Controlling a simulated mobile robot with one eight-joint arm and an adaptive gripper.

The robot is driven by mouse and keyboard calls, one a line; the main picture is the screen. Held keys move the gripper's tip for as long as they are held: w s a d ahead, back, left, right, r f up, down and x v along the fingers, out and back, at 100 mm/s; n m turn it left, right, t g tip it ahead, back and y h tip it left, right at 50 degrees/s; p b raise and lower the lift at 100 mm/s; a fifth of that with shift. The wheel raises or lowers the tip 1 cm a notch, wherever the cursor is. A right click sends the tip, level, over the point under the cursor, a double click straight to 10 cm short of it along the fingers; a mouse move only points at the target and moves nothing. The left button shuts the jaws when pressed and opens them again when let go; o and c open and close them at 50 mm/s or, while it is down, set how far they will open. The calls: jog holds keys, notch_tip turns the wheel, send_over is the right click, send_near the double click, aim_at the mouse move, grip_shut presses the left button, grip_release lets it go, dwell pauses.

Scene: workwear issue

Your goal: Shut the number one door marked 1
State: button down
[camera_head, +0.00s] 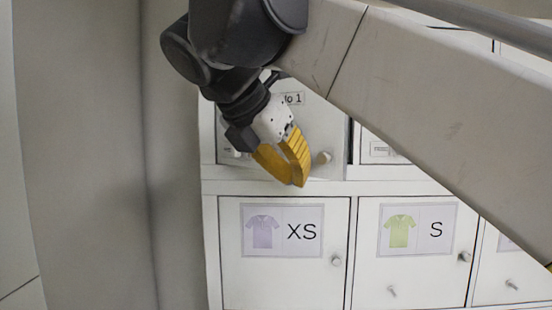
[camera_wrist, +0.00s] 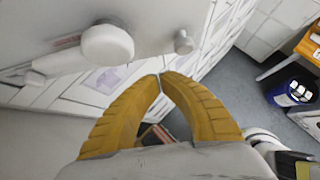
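The white door marked 1 (camera_head: 336,125) is in the upper row of lockers in the head view, partly hidden by my arm. Its lower edge slants out over the ledge towards the right, so it looks slightly ajar. Its round knob (camera_head: 322,157) is near its lower right corner. My gripper (camera_head: 299,184) has yellow fingers in front of the door, just left of the knob. In the wrist view, its fingertips (camera_wrist: 160,75) meet with nothing between them. A large white knob (camera_wrist: 107,45) is close above the fingers there. I cannot tell whether the fingers touch the door.
Below are shut doors labelled XS (camera_head: 282,270) and S (camera_head: 420,275), each with a knob. Another upper door (camera_head: 378,148) is to the right, mostly behind my arm. The wrist view shows a dark blue bin (camera_wrist: 292,93) by a wooden table (camera_wrist: 300,45) and clear grey floor.

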jog(key=shift+w+d, duration=0.8)
jog(key=shift+w, duration=0.3)
jog(key=shift+s, duration=0.1)
